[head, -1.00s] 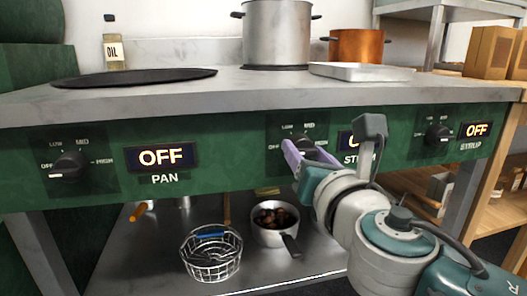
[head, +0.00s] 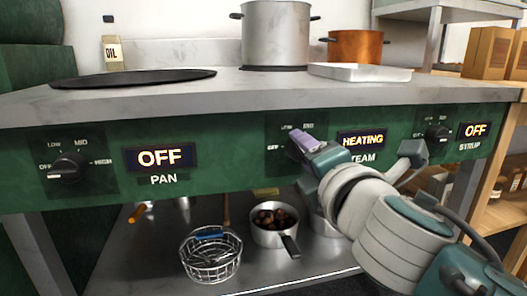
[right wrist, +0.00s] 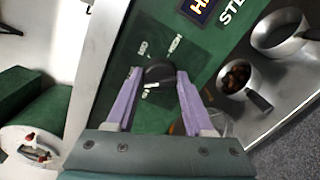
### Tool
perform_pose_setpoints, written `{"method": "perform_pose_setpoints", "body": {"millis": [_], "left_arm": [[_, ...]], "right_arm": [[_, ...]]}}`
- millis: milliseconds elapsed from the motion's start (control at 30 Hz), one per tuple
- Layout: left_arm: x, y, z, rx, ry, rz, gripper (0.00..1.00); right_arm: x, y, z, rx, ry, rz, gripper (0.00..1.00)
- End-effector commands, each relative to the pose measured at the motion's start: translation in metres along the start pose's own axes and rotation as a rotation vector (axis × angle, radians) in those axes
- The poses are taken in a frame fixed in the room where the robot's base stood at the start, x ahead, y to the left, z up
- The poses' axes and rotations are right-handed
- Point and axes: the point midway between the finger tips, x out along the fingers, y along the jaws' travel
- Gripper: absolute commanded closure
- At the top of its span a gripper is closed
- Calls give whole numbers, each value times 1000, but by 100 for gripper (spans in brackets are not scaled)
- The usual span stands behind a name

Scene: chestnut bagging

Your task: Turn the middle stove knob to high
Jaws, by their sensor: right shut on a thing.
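The STEAM display (head: 362,140) reads HEATING in orange. The PAN knob (head: 68,167) and the SYRUP knob (head: 438,132) stand left and right of it; their displays read OFF. My left gripper is not in view.
A steel pot (head: 275,35), a copper pot (head: 355,47), a flat black pan (head: 130,79) and a white tray (head: 360,72) stand on the counter. The shelf below holds a wire basket (head: 211,255) and a saucepan of chestnuts (head: 273,238).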

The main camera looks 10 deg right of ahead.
Motion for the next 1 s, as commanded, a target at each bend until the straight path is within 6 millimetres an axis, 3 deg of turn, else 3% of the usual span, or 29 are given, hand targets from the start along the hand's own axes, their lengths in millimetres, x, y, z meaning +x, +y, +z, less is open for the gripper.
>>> {"method": "perform_pose_setpoints", "body": {"millis": [1000], "left_arm": [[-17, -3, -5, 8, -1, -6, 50]], "right_arm": [[1, 5, 4, 966, 71, -1, 100]]}}
